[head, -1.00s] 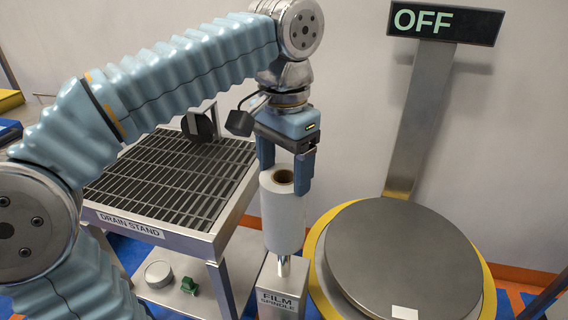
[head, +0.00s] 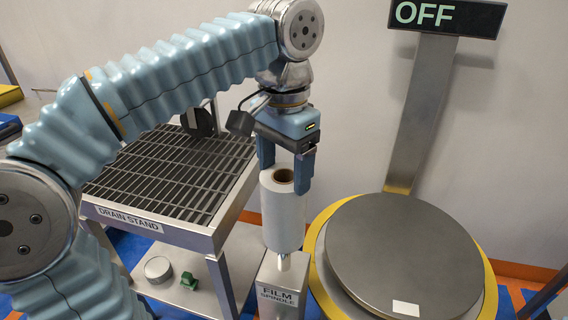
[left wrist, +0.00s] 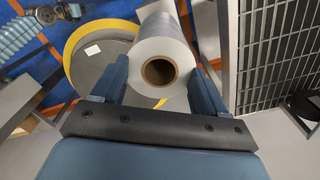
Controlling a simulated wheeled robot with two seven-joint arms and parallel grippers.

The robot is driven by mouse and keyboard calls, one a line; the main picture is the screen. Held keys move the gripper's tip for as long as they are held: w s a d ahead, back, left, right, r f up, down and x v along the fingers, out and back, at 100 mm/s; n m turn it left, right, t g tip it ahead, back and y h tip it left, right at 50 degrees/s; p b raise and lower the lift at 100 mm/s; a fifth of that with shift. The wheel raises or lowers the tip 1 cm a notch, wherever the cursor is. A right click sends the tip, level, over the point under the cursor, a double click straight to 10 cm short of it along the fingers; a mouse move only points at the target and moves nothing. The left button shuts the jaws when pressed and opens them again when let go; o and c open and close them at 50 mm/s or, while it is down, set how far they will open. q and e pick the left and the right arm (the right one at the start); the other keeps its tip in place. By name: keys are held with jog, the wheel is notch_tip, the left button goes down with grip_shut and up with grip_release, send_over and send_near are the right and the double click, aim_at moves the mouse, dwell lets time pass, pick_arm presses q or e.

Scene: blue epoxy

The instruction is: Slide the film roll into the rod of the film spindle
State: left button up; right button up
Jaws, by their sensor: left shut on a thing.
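The film roll (head: 283,215) is a white cylinder with a brown cardboard core, held upright. My left gripper (head: 286,178) is shut on the upper part of the film roll, a finger on each side. In the left wrist view the roll's end and open core (left wrist: 158,71) show between the fingers. The film spindle (head: 282,288) is a grey labelled block directly below the roll. A short length of its pale rod (head: 285,263) shows between the roll and the block. The roll hides the rod's upper part, so I cannot tell how far it reaches into the core. My right gripper is not in view.
The drain stand (head: 228,222) with its dark grate is close on the left. A round dark platform (head: 405,255) with a yellow rim and an "OFF" display (head: 447,18) stands close on the right. A round tin (head: 158,270) and a green object (head: 189,281) lie on the lower shelf.

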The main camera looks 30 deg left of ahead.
aim_at(284, 210)
pick_arm(q)
jog(key=shift+f+b, duration=3.55)
jog(key=shift+f, duration=1.35)
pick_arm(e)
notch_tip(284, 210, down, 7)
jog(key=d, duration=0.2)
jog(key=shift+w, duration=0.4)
pick_arm(q)
jog(key=o, duration=1.4)
notch_tip(284, 210, up, 5)
jog(key=p, duration=0.5)
jog(key=shift+r, duration=0.1)
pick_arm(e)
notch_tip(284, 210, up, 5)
pick_arm(q)
notch_tip(284, 210, up, 14)
jog(key=p, duration=0.4)
jog(key=shift+f, duration=0.2)
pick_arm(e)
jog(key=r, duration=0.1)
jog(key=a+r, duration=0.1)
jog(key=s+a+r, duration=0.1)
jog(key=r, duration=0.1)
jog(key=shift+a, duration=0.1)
